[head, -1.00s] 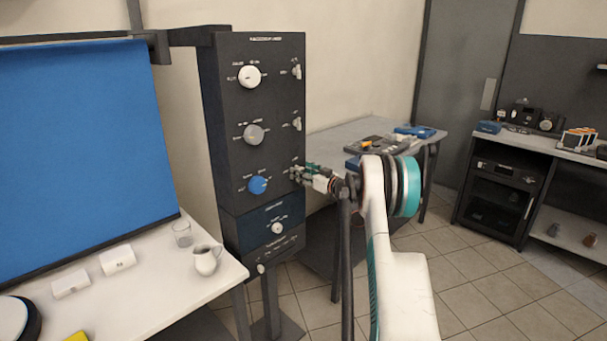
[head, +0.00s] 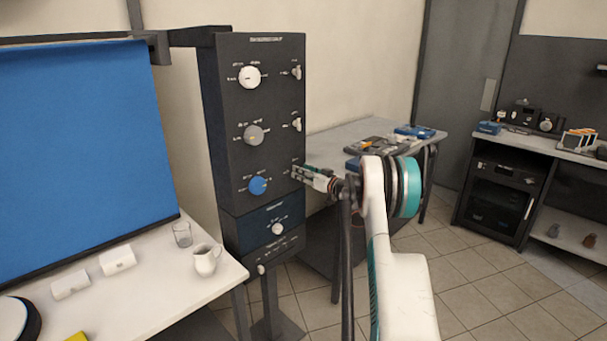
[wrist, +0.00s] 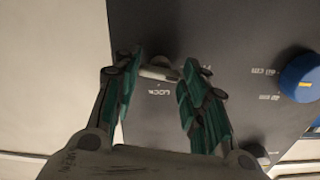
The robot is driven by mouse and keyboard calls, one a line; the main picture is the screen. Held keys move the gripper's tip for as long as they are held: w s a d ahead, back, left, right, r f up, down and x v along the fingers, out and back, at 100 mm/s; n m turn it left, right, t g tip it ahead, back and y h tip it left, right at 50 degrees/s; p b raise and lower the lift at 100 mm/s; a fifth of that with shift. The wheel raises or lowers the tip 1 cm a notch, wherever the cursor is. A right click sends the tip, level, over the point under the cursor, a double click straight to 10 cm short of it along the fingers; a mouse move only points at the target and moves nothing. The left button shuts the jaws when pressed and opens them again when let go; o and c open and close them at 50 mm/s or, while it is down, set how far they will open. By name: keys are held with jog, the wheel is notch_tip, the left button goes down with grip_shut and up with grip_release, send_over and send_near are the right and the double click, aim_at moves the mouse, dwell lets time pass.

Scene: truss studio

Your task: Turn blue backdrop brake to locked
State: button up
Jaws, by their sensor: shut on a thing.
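The dark control panel (head: 229,105) has three rows, each with a round knob and a small pale lever to its right. The blue knob (head: 257,186) is in the lowest row; it also shows at the right of the wrist view (wrist: 298,72). My gripper (head: 298,170) is at the panel just right of the blue knob, and its fingers hide most of the brake there. In the wrist view, my gripper (wrist: 161,70) is shut on the small grey brake lever (wrist: 157,72), which lies nearly across between the fingertips. A "LOCK" label is printed beside it.
A blue backdrop (head: 80,150) hangs at the left. A white table (head: 140,300) with a pitcher (head: 206,260) and a glass (head: 182,235) stands in front of it. A grey table (head: 350,133) with tools stands behind my arm. Open tiled floor lies to the right.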

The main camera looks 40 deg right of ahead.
jog(key=shift+m+b, duration=0.3)
jog(key=shift+m, duration=7.8)
jog(key=o, duration=1.1)
jog(key=shift+c, duration=0.2)
jog(key=shift+s, duration=0.1)
jog(key=s, duration=1.1)
jog(key=shift+s+d, duration=0.35)
jog(key=shift+d, duration=0.1)
